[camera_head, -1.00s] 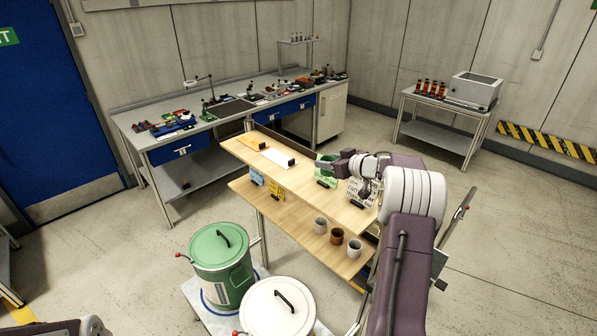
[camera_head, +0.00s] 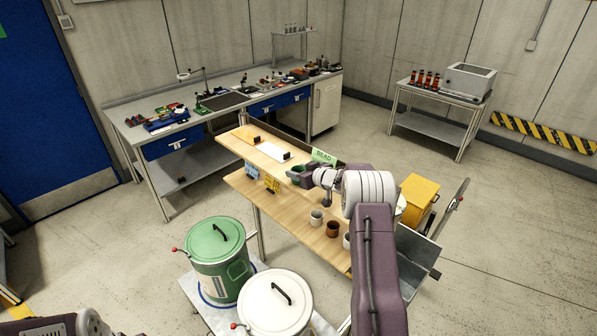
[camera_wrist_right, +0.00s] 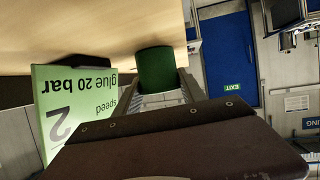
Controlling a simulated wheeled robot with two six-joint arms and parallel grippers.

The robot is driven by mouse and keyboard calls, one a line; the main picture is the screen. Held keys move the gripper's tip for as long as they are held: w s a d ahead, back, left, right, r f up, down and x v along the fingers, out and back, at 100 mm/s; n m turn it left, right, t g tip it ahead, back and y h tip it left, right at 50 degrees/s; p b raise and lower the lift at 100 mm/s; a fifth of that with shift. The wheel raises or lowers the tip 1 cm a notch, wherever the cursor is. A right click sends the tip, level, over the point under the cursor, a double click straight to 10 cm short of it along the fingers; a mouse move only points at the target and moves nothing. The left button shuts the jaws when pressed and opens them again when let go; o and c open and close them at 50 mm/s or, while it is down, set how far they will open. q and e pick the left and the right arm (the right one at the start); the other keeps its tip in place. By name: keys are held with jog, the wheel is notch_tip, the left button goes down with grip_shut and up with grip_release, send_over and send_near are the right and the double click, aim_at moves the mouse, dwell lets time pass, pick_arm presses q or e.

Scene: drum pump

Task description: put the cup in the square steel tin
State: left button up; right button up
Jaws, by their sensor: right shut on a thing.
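In the head view a dark green cup (camera_head: 298,171) is at my right gripper (camera_head: 297,176), above the far side of the wooden shelf unit's top. In the right wrist view the green cup (camera_wrist_right: 157,68) sits between the fingers of my right gripper (camera_wrist_right: 160,88), which is shut on it. A square steel box (camera_head: 470,80) stands on the table at the back right; I cannot tell for sure that it is the tin. My left gripper is not in view; only part of my left arm shows at the bottom left.
A green card (camera_wrist_right: 75,115) stands beside the gripper. Three cups, grey (camera_head: 316,217), brown (camera_head: 333,229) and grey (camera_head: 346,241), stand on the lower shelf (camera_head: 290,218). A yellow box (camera_head: 419,195) is right of my arm. Green (camera_head: 216,262) and white (camera_head: 275,305) drums stand in front.

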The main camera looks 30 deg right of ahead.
jog(key=shift+s+f, duration=0.1)
jog(key=shift+f, duration=0.05)
jog(key=o, duration=1.5)
jog(key=shift+s+d+r, duration=0.1)
jog(key=shift+s+r, duration=0.1)
jog(key=shift+r, duration=0.1)
jog(key=b+v, duration=0.2)
jog(key=v, duration=0.8)
jog(key=shift+s+b, duration=0.3)
jog(key=shift+s+r, duration=0.25)
jog(key=shift+s, duration=0.2)
